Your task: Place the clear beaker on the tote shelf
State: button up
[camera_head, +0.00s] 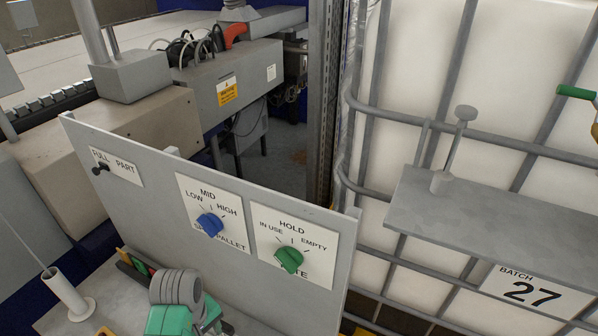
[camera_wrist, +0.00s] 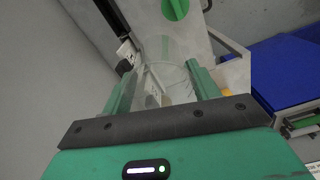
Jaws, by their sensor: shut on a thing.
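My gripper (camera_wrist: 160,84) has green fingers on either side of the clear beaker (camera_wrist: 165,50) in the wrist view and is shut on it. The beaker is see-through, so its outline is faint. In the head view my gripper (camera_head: 186,318) is at the lower left, in front of the grey control panel; I cannot make out the beaker there. The tote shelf (camera_head: 500,215) is a grey ledge on the caged white tote (camera_head: 480,70) at the right, well apart from my gripper.
The upright panel (camera_head: 130,190), with a blue knob (camera_head: 209,225) and a green knob (camera_head: 289,259), stands between my gripper and the tote. A grey post with a round top (camera_head: 455,140) stands on the shelf's back left. The shelf's middle is clear. A white holder (camera_head: 65,290) stands lower left.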

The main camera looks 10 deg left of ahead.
jog(key=w+d+r+m+p, duration=0.15)
jog(key=d+m, duration=0.25)
jog(key=d, duration=0.4)
jog(key=w+d+r+m+p, duration=0.1)
jog(key=d+r+m+p, duration=0.15)
jog(key=d, duration=0.65)
jog(key=s+d+f+m, duration=0.2)
jog(key=s+d+m, duration=0.3)
jog(key=s+d, duration=0.3)
jog(key=shift+d+f+p, duration=0.25)
jog(key=shift+d+p, duration=0.15)
jog(key=shift+d, duration=0.65)
jog(key=shift+w, duration=0.1)
